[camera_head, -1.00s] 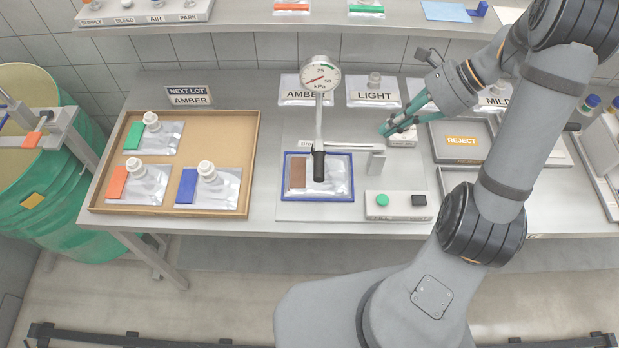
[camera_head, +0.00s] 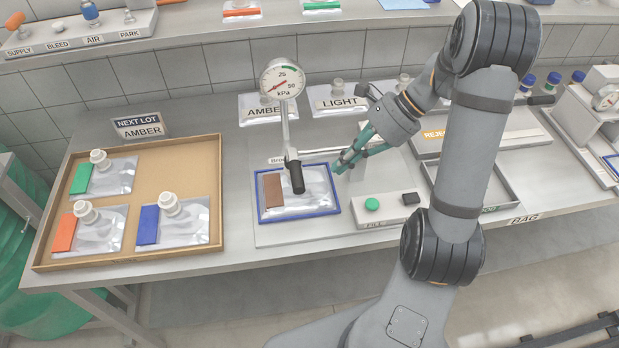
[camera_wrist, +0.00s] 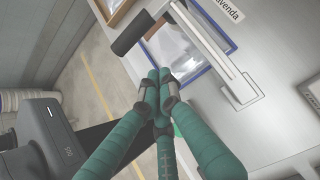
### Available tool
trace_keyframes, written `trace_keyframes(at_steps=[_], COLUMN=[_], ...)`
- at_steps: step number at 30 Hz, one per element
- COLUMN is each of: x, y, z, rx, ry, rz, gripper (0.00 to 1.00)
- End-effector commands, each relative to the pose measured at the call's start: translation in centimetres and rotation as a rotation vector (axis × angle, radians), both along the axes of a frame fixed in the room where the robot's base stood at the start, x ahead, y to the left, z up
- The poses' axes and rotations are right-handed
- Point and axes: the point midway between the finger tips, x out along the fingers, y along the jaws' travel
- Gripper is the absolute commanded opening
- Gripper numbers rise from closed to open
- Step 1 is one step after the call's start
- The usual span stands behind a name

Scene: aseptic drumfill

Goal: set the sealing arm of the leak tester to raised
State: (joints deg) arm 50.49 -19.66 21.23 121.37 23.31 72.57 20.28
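The leak tester has a round gauge (camera_head: 283,80) on a post and a sealing arm that lies level above a blue-framed bed (camera_head: 335,205). The arm ends in a black handle (camera_head: 296,178), which also shows in the wrist view (camera_wrist: 132,33). In the wrist view the pale arm bar (camera_wrist: 215,50) runs from near the handle to its hinge end. A clear bag with a brown strip (camera_head: 273,190) lies in the bed. My gripper (camera_head: 342,166) is just right of the handle; its fingertips (camera_wrist: 160,75) look together, empty and apart from the handle.
A control box with a green button (camera_head: 371,204) and a black switch stands in front, right of the bed. A cardboard tray (camera_head: 215,190) with 3 capped bags is at left. Labelled bags (camera_head: 265,110) stand behind. Grey trays (camera_head: 515,175) are at right.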

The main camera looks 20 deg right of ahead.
Motion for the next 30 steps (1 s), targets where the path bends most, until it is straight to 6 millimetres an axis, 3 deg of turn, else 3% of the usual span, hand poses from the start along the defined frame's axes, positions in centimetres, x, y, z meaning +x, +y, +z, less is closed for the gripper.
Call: trace_keyframes(at_steps=[7, 19, 21, 24, 30], x=[0.2, 1.1, 1.3, 1.3, 1.3], y=[1.4, 6.5, 6.6, 6.8, 7.1], z=[-1.5, -7.8, -6.0, -4.7, -3.7], rx=[0.002, 0.002, -0.001, -0.001, 0.0], ry=[0.002, 0.006, -0.002, -0.003, -0.001], rz=[0.005, 0.004, 0.002, 0.002, 0.001], gripper=[0.0, 0.0, 0.0, 0.0, 0.0])
